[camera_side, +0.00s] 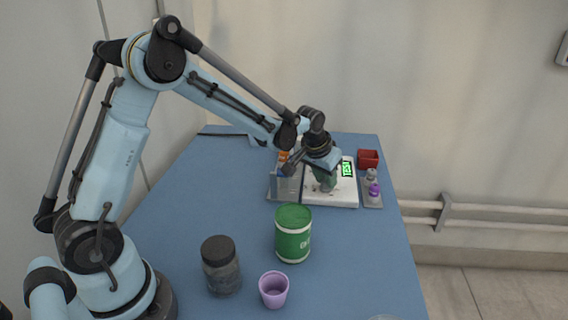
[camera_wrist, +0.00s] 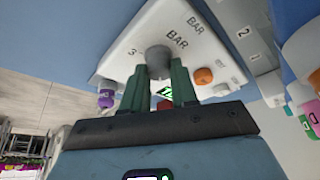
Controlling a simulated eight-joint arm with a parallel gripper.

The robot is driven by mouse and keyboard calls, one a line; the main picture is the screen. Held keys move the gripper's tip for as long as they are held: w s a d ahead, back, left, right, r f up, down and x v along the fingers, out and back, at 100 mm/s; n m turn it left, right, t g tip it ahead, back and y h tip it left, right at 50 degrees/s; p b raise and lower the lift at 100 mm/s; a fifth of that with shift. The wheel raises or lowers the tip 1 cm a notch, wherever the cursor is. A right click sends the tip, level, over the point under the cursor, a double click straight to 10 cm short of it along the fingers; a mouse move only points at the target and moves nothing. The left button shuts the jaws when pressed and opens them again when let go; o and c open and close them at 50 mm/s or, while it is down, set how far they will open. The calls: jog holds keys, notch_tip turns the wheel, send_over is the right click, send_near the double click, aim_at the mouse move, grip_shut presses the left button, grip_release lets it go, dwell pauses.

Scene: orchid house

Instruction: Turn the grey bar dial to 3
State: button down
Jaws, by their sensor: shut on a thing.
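In the side view the white panel (camera_side: 345,194) lies at the far end of the table. My gripper (camera_side: 325,181) is down on it and hides the dial. A lit green display (camera_side: 347,169) shows on the panel; its reading is too small to tell.
An orange knob (camera_wrist: 203,76) is beside the dial. A clear bin (camera_side: 284,188) stands left of the panel, a red box (camera_side: 368,159) and purple-capped bottle (camera_side: 374,190) right. A green tin (camera_side: 293,234), dark jar (camera_side: 221,266) and lilac cup (camera_side: 273,290) stand nearer.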

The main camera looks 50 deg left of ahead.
jog(key=m+h, duration=0.2)
jog(key=m, duration=0.4)
jog(key=shift+a, duration=0.15)
jog(key=shift+m, duration=0.3)
jog(key=c, duration=0.9)
grip_release()
jog(key=v, duration=1.2)
jog(key=shift+w+a+r, duration=0.1)
jog(key=shift+w+a, duration=0.05)
jog(key=shift+a, duration=0.1)
